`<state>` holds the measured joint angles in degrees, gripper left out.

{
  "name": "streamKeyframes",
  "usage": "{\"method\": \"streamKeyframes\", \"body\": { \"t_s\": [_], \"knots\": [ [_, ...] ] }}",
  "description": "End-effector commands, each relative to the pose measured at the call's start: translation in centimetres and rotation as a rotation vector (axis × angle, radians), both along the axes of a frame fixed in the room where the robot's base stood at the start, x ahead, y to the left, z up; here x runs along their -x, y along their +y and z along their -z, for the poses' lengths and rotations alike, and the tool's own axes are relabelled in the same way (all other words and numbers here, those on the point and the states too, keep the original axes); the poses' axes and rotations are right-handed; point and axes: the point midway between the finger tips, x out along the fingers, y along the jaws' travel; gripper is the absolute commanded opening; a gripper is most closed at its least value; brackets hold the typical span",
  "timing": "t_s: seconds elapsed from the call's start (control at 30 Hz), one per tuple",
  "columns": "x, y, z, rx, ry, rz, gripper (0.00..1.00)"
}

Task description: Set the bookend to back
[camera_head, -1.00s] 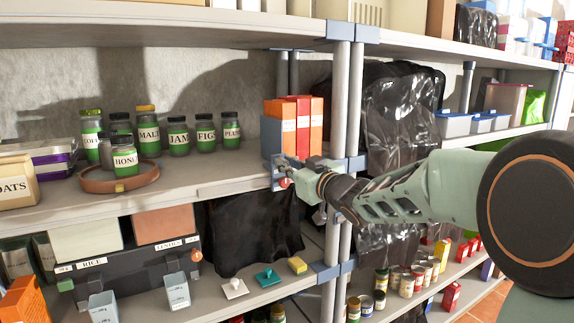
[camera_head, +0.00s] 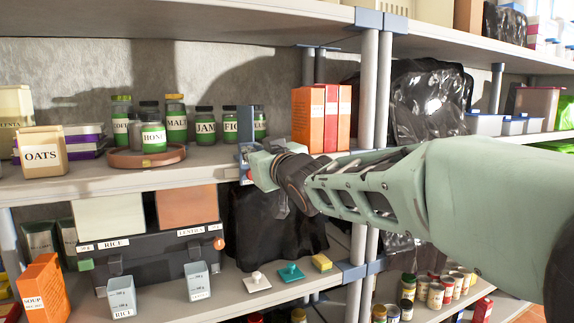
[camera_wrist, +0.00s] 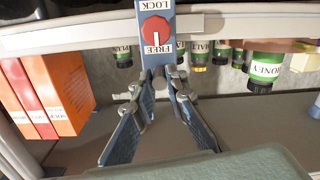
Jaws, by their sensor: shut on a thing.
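The bookend (camera_head: 245,128) is an upright blue-grey plate on the middle shelf, between the jars and the orange and red boxes (camera_head: 315,118). It partly hides the jars at the right end of their row. A gap separates it from the boxes. In the wrist view, which is upside down, the bookend (camera_wrist: 169,55) carries a red knob (camera_wrist: 156,30) between the words LOCK and FREE; its white mark is on the FREE side. My gripper (camera_head: 250,163) is at the shelf's front edge, shut on the bookend's front part. The fingertips (camera_wrist: 164,80) also show in the wrist view.
Several labelled jars (camera_head: 205,125) stand left of the bookend, some in a round brown tray (camera_head: 122,160). A grey post (camera_head: 368,95) stands right of the boxes. The lower shelf (camera_head: 240,300) holds bins, cups and small knobbed pieces. Bare shelf shows between bookend and boxes.

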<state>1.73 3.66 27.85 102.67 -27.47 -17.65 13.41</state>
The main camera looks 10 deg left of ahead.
Motion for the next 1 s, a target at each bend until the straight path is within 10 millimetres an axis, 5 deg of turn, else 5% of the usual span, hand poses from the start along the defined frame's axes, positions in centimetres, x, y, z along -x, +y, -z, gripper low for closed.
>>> {"method": "streamKeyframes", "body": {
  "t_s": [0.6, 0.63, 0.77, 1.0],
  "knots": [
    [0.54, 0.81, 0.17, 0.004, 0.004, 0.002, 0.00],
    [0.54, 0.81, 0.17, 0.003, 0.005, 0.002, 0.15],
    [0.53, 0.80, 0.14, 0.003, 0.004, 0.002, 0.29],
    [0.53, 0.80, 0.05, 0.002, 0.002, 0.002, 0.30]
  ]
}}
